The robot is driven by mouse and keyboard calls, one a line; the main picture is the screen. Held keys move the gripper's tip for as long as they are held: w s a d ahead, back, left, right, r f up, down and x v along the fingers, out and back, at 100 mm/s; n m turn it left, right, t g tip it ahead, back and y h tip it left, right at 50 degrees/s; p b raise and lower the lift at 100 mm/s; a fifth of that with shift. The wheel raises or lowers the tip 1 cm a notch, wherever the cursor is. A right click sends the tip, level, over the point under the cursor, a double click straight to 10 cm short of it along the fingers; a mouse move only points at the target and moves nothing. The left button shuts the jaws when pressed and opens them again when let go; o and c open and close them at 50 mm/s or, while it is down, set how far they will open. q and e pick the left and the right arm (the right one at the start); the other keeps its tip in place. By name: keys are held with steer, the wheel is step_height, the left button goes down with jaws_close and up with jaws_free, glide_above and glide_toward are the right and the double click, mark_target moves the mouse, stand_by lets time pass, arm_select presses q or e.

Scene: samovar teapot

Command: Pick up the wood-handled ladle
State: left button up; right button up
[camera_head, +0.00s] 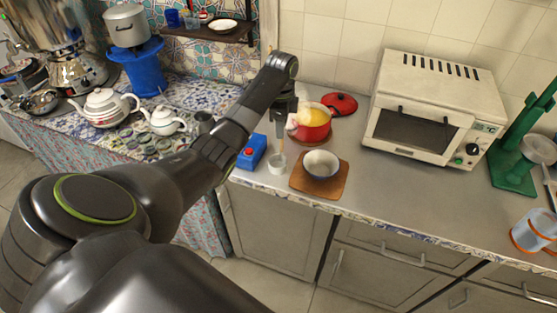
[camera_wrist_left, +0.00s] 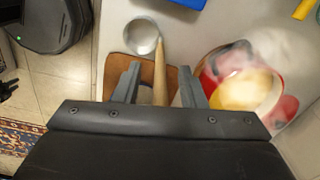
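The ladle has a round grey-white bowl and a pale wooden handle. In the head view its bowl (camera_head: 277,164) is on the counter between a blue box and a wooden board. In the left wrist view the bowl (camera_wrist_left: 142,37) is at the upper middle, and the wooden handle (camera_wrist_left: 160,75) runs down between my fingers. My left gripper (camera_head: 283,128) reaches down above the handle, beside the red pot. In the wrist view its fingers (camera_wrist_left: 160,82) are apart, with gaps on both sides of the handle. The handle's lower end is hidden by the gripper body. My right gripper is not in view.
A red pot (camera_head: 313,128) with yellow contents stands close right of the gripper, its red lid (camera_head: 340,103) behind. A bowl (camera_head: 322,163) sits on the wooden board (camera_head: 315,189). The blue box (camera_head: 250,153) is left. A white oven (camera_head: 435,105) stands further right.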

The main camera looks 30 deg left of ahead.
arm_select(q)
steer(key=shift+c, duration=0.5)
jaws_close()
